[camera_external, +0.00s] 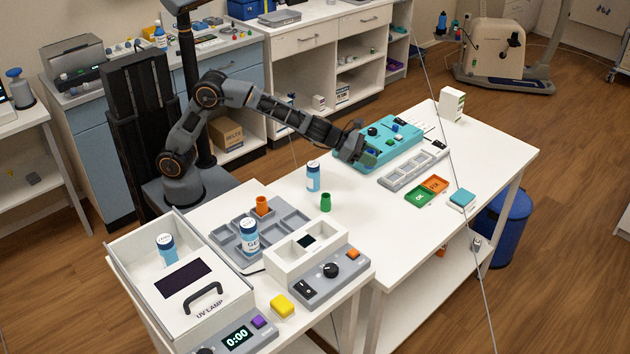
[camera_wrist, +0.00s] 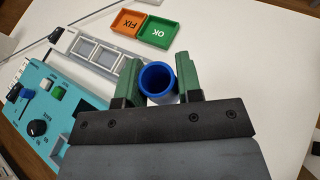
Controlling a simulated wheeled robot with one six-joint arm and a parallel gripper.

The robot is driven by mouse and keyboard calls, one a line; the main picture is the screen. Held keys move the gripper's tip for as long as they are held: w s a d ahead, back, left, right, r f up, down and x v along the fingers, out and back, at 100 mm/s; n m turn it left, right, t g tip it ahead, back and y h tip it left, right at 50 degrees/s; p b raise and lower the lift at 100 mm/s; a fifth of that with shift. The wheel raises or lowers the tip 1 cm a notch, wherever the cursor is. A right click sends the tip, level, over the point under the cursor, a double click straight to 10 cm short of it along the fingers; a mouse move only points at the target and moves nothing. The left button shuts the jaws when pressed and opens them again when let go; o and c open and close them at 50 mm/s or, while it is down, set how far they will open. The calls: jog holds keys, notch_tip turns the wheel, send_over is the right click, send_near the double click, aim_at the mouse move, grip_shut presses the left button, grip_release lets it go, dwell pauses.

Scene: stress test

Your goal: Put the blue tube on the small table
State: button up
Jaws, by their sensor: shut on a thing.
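My gripper (camera_external: 366,153) is low over the left end of the teal device in the external view. In the wrist view its green fingers (camera_wrist: 158,80) are shut on the blue tube (camera_wrist: 158,70), one on each side. The tube's round, open, dark blue mouth faces the camera. In the external view I cannot make out the tube at the gripper. A smaller white table (camera_external: 361,289) with lab equipment stands at the front left, beside a longer white table (camera_external: 490,150). I cannot tell for certain which is the small table.
The teal device (camera_external: 400,140) and a grey compartment tray (camera_external: 412,169) are near my gripper. Green OK (camera_external: 419,197) and orange FIX (camera_external: 435,184) trays lie beyond. A white bottle (camera_external: 313,177) and green cup (camera_external: 326,202) stand leftward. The longer table's front middle is clear.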

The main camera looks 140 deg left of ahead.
jog(key=s+d+n+g+y, duration=0.1)
jog(key=s+d, duration=0.3)
jog(key=s, duration=0.6)
jog(key=s+d, duration=0.4)
jog(key=s, duration=0.7)
notch_tip(320, 180, up, 13)
jog(key=p, duration=1.3)
jog(key=m+t+h+b, duration=0.3)
jog(key=m+h+b, duration=0.6)
jog(key=m+h, duration=0.15)
send_over(242, 215)
jog(key=w+d, duration=0.2)
notch_tip(242, 215, down, 8)
jog(key=shift+n+h, duration=0.25)
jog(key=shift+w+a+f+b, duration=0.1)
jog(key=shift+a+f+b, duration=0.1)
jog(key=shift+f+b, duration=1.4)
jog(key=shift+w+a+f+b, duration=0.15)
jog(key=shift+f+b, duration=1)
jog(key=shift+f, duration=0.7)
jog(key=shift+s+f, duration=0.1)
jog(key=shift+f, duration=0.15)
